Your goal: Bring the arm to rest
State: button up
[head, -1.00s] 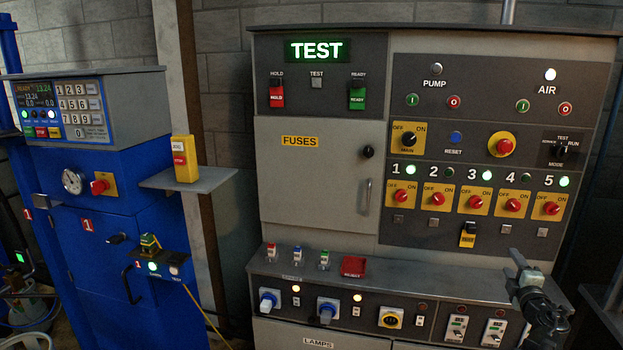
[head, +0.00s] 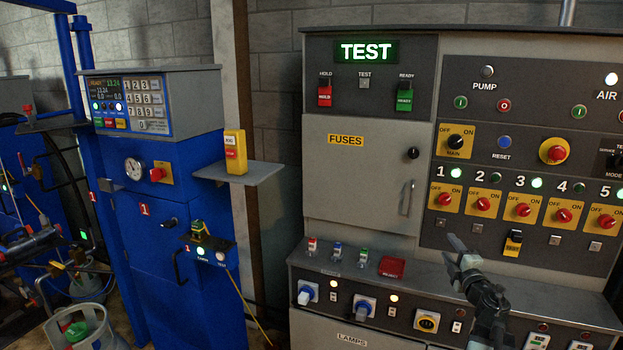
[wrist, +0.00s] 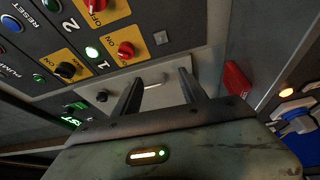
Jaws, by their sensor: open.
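My gripper (head: 461,250) is at the lower right of the head view, raised in front of the grey control cabinet (head: 345,190). Its two fingers point up and to the left, and nothing is between them. In the wrist view my gripper (wrist: 158,92) shows both dark fingers spread apart and empty, with the cabinet face behind them. A small light bar on its body glows. The picture there is turned on its side. I cannot tell how far the fingertips are from the panel.
The fuses door (head: 360,180) is shut. A blue machine (head: 165,240) stands to the left, with a yellow box (head: 235,150) on a shelf.

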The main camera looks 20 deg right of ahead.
jog(key=w+a+r+m, duration=0.1)
jog(key=w+a, duration=0.4)
jog(key=a, duration=0.2)
jog(key=w+a+m, duration=0.1)
jog(key=w+a, duration=0.3)
jog(key=a, duration=0.3)
jog(key=w+a+f+m+g, duration=0.2)
jog(key=a+f+m, duration=0.2)
jog(key=a, duration=0.4)
jog(key=w+a+f+m+g, duration=0.1)
jog(key=a+f+m+g, duration=0.1)
jog(key=a+f+m, duration=0.45)
jog(key=s+a+f+m+g+y, duration=0.1)
jog(key=s+a+f+g+y, duration=0.1)
jog(key=s+a+f+g, duration=0.55)
jog(key=s+a+f+m+g+y, duration=0.1)
jog(key=s+a+f+g+y, duration=0.1)
jog(key=s+a+f+g, duration=0.55)
jog(key=s+r+t+p, duration=0.1)
jog(key=s+r+p, duration=0.5)
jog(key=r+p, duration=0.6)
jog(key=shift+s+a+r+p, duration=0.2)
jog(key=shift+a+p, duration=0.1)
jog(key=shift+a, duration=0.05)
